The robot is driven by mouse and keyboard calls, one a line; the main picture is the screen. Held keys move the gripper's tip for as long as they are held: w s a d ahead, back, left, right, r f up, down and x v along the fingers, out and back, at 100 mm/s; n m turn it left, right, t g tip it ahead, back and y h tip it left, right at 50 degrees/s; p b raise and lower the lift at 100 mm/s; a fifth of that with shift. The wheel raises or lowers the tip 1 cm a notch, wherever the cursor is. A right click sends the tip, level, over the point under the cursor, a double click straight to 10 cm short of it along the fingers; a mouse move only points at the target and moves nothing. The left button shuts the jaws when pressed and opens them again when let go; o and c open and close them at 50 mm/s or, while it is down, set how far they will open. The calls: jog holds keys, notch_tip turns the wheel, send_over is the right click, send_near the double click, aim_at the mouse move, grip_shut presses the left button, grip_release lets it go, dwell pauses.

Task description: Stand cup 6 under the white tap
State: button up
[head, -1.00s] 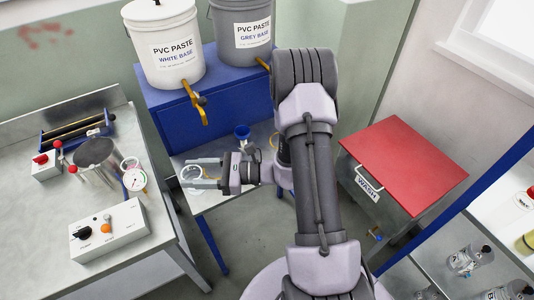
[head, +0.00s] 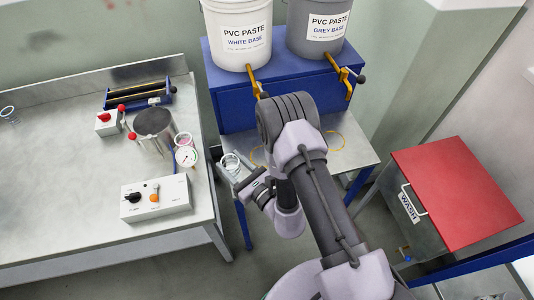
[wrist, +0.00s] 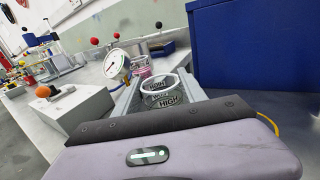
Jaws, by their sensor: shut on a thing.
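My gripper (head: 238,172) is shut on a clear cup (head: 230,161). In the wrist view the cup (wrist: 166,92) stands roughly upright between the fingers, with dark print including "HIGH"; no cup number is readable. The cup is at the left edge of the small table, to the left of and nearer than the white tap. The white tap (head: 255,84) is a yellow tap on the white paste bucket (head: 236,38), above the front of the blue stand. My arm hides part of the table below it.
The grey bucket (head: 318,30) has its own yellow tap (head: 343,78). A yellow ring (head: 335,141) marks the small metal table (head: 350,158). The left bench (head: 70,150) holds a gauge (head: 186,157), a metal pot (head: 153,121) and a control box (head: 156,200). A red-lidded wash bin (head: 455,195) stands right.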

jog(key=shift+a+f, duration=0.1)
jog(key=shift+f, duration=0.6)
jog(key=w+d+f+b, duration=0.1)
jog(key=w+d, duration=0.2)
jog(key=w+d+f+b, duration=0.1)
jog(key=w+d+f, duration=0.1)
jog(key=w+d, duration=0.1)
jog(key=w+d+f+b, duration=0.2)
jog(key=w+d, duration=0.1)
jog(key=w, duration=0.2)
jog(key=shift+w+d, duration=0.15)
jog(key=shift+d, duration=0.2)
jog(key=shift+f+b, duration=0.15)
jog(key=shift+b, duration=0.15)
jog(key=o, duration=1.5)
jog(key=shift+c, duration=0.2)
